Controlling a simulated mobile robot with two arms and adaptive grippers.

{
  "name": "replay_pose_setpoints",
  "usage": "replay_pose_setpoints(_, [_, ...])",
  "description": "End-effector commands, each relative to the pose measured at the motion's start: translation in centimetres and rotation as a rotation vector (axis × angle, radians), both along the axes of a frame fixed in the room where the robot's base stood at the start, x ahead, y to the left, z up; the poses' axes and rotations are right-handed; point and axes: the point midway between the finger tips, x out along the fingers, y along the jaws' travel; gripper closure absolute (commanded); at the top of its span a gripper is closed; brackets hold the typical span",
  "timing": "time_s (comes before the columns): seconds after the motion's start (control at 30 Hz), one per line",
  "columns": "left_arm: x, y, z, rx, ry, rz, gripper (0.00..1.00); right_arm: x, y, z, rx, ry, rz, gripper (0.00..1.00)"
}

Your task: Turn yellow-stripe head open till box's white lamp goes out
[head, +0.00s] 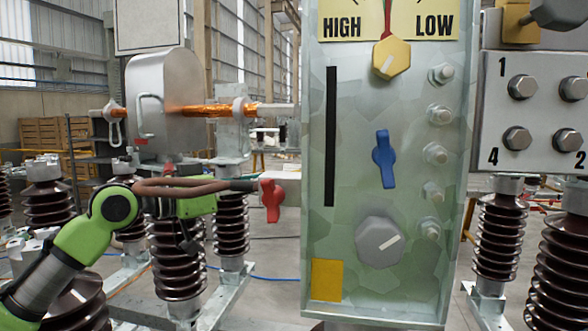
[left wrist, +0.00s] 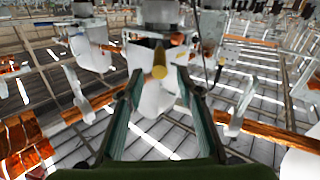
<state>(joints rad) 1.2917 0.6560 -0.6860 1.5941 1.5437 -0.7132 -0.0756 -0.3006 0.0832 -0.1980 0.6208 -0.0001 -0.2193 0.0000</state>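The pale green box (head: 318,235) stands upright in the middle of the head view. It bears a yellow hexagonal knob (head: 391,58) with a pale stripe, under a HIGH/LOW plate. I cannot make out a lit white lamp or a clear yellow-stripe head. My left arm comes in at lower left of the head view; its fingers are not clear there. In the left wrist view my left gripper (left wrist: 158,82) has its fingers apart. A small yellow part (left wrist: 159,72) shows between the tips; contact is unclear.
A red handle (head: 271,200) hangs at the end of a brown bar near my left arm. Ribbed brown insulators (head: 231,220) stand on both sides. A grey bolted panel (head: 530,125) is at right. A yellow square (head: 327,280) marks the box's lower left.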

Motion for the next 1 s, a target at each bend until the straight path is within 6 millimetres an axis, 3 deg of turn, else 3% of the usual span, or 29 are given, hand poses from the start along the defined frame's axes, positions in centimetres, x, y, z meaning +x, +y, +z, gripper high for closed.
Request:
replay_pose_setpoints(0.1, [1.7,-2.2,0.6,-0.003,0.002,-0.002,0.67,0.1,0.0,1.6,0.0,-0.001,0.0,1.0])
replay_pose_setpoints(0.37, [4.4,-5.5,0.3,-0.001,0.0,-0.001,0.67,0.1,0.1,3.2,0.001,0.0,0.0,1.0])
replay_pose_setpoints(0.83, [5.2,-6.4,0.0,-0.001,-0.001,0.001,0.67,0.0,0.6,3.5,0.007,0.001,0.001,1.0])
replay_pose_setpoints(0.97, [5.2,-6.4,0.0,-0.001,-0.001,0.001,1.0,0.0,0.6,3.5,0.007,0.001,0.001,1.0])
replay_pose_setpoints(1.0, [5.2,-6.4,0.0,-0.001,-0.001,0.001,1.0,0.0,0.6,3.5,0.007,0.001,0.002,1.0])
